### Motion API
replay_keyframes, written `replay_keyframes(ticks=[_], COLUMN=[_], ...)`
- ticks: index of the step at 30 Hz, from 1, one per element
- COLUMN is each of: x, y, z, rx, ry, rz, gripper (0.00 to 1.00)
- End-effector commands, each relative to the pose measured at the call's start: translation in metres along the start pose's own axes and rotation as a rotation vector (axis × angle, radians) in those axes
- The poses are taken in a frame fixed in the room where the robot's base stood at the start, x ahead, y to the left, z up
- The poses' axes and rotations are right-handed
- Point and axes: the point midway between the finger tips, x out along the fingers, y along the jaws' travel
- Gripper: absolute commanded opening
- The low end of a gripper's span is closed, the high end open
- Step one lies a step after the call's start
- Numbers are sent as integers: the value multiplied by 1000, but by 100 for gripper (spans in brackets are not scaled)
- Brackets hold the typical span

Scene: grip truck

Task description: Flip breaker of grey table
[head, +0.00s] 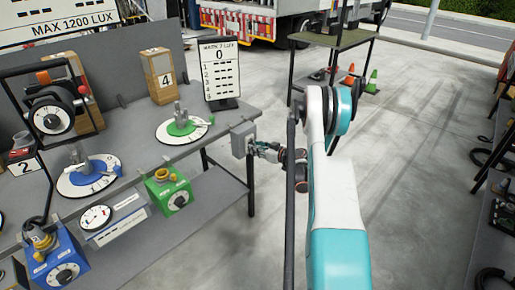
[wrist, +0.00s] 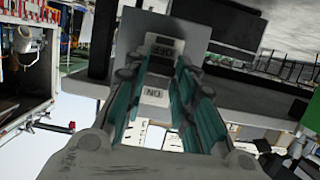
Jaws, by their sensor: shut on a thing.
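The breaker (head: 241,139) is a small grey box on the right end of the grey table (head: 235,117). My gripper (head: 262,149) reaches it from the right, with its fingertips at the box's face. In the wrist view the breaker's grey plate (wrist: 190,27) carries upside-down OFF and ON labels, OFF above ON in the picture. My teal-padded gripper (wrist: 163,65) is shut on the breaker switch between these labels. The fingers hide most of the switch, so I cannot tell its position.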

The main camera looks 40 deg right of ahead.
Motion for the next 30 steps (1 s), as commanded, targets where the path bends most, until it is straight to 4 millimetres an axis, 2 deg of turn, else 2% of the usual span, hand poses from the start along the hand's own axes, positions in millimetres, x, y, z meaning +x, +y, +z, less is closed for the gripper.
replay_keyframes(ticks=[1, 9, 20, 21, 23, 24, 30], x=[-1, -1, -1, -1, -1, -1, -2], y=[-1, 0, 0, 0, 0, 0, 0], z=[-8, -13, -12, -12, -12, -12, -12], rx=[-1, 1, 2, 2, 2, 2, 1], ry=[-37, -193, -212, -212, -212, -212, -212], rz=[-2, -1, 1, 1, 1, 1, 1], gripper=[1, 1, 1, 27, 41, 45, 45])
